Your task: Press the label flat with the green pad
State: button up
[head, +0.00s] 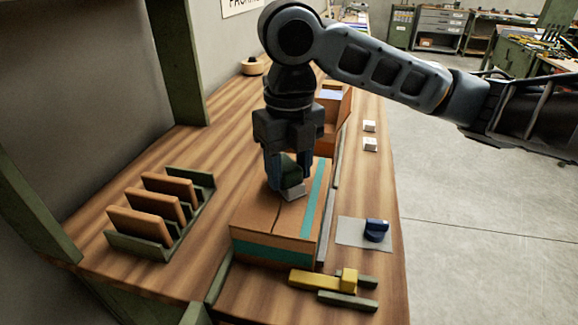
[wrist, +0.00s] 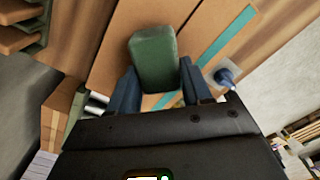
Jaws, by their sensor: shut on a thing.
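My gripper (head: 286,178) is shut on the green pad (head: 291,170) and points down over the cardboard box (head: 262,212). In the wrist view the pad (wrist: 153,58) sits between my two blue fingers, over the brown box top (wrist: 118,40). A small pale label (head: 294,194) shows at the pad's lower edge on the box top. The pad is at or just above it; I cannot tell if they touch. In the wrist view the label is not visible. A teal strip (head: 313,200) runs along the box top to the right of the pad.
A dark blue object (head: 376,230) stands on a pale sheet (head: 352,233) right of the box. A yellow tool (head: 325,281) lies in front. A green rack (head: 203,197) with brown boards stands left. An orange bin (head: 341,110) and small white blocks (head: 369,126) are behind.

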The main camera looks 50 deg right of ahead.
jog(key=shift+f+b, duration=0.45)
jog(key=shift+f, duration=0.05)
dwell(1.4)
jog(key=shift+r+p, duration=2.65)
jog(key=shift+r, duration=0.95)
